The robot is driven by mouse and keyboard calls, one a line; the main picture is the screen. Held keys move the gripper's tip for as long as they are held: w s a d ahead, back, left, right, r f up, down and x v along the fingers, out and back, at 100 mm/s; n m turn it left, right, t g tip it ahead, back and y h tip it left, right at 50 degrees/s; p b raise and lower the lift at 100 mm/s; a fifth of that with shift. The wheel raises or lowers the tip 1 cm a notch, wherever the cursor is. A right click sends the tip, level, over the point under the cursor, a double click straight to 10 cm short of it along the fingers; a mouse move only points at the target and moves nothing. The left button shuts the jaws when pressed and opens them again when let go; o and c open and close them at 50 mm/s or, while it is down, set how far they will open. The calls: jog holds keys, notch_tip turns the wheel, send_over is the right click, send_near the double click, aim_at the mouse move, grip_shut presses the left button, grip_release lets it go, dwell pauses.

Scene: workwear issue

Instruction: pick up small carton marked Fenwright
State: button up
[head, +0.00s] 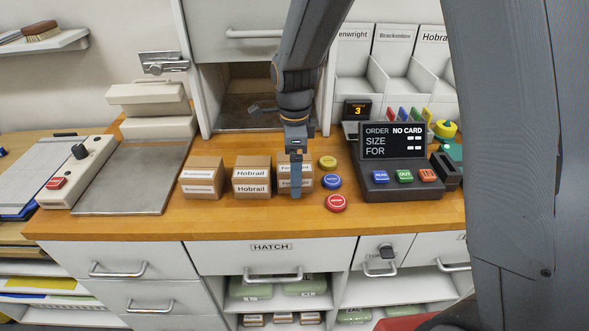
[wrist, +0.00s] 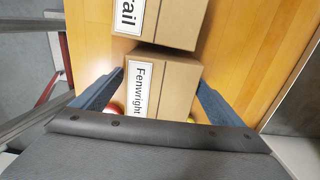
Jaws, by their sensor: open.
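The small carton marked Fenwright (head: 283,186) is a brown box with a white label. It stands on the wooden counter at the right end of a row of cartons, partly hidden behind my gripper (head: 296,180) in the head view. In the wrist view the Fenwright carton (wrist: 165,88) lies between the two blue fingers of my gripper (wrist: 155,100), its label readable. The fingers are open, one on each side of the carton, with a visible gap on the left. I cannot tell whether the right finger touches it.
The Hobrail carton (head: 251,181) stands close beside it, with another carton (head: 202,178) further left. Red, blue and yellow round buttons (head: 332,181) sit just to the right. An order terminal (head: 400,165) stands beyond them. The counter's front strip is clear.

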jog(key=shift+f, duration=0.2)
jog(key=c, duration=1.3)
jog(key=shift+r, duration=0.15)
